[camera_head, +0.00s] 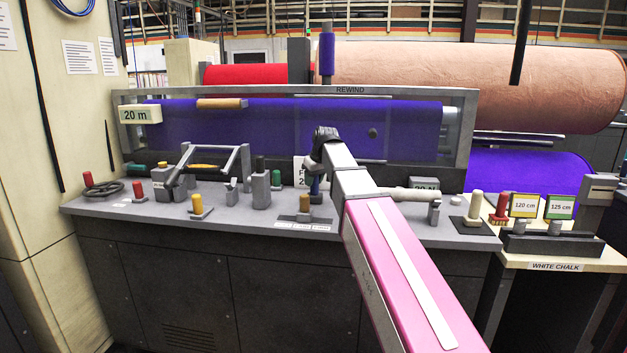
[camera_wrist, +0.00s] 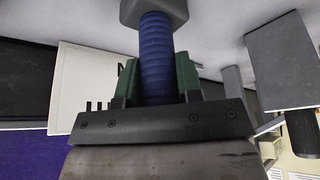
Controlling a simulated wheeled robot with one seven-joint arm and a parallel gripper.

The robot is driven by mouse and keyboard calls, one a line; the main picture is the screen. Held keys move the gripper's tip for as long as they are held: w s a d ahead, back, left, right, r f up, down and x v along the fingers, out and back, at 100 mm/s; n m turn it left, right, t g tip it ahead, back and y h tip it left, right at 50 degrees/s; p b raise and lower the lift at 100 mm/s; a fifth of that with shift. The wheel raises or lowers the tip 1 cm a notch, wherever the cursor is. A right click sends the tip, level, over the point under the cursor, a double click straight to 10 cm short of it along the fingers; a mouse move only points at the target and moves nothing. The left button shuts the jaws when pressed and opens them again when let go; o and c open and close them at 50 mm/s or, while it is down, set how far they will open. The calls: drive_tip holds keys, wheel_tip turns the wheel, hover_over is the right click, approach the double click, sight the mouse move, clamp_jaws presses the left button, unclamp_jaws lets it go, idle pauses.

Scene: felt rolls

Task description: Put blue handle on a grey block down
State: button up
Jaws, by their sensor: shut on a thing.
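The blue ribbed handle (camera_wrist: 156,48) stands between the green fingers of my gripper (camera_wrist: 156,80) in the wrist view. My gripper is shut on it. The handle's grey block (camera_wrist: 153,12) shows at the top of that view, at the end of the handle away from my gripper. In the head view my gripper (camera_head: 318,165) is over the grey console, and a little of the blue handle (camera_head: 315,186) shows below it. My arm hides part of this spot. I cannot tell whether the block touches the console top.
The console (camera_head: 255,216) carries several other handles. A yellow-brown knob (camera_head: 304,203) stands just in front, a black-topped grey block (camera_head: 260,180) to the left. A white sign (camera_head: 299,172) stands behind. A grey bracket with a roller (camera_head: 435,210) is to the right.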

drive_tip(key=o, duration=0.9)
drive_tip(key=shift+o, duration=0.2)
drive_tip(key=shift+f, duration=0.1)
drive_tip(key=v, duration=1.1)
drive_tip(key=shift+w+a, duration=0.25)
drive_tip(key=shift+a, duration=0.1)
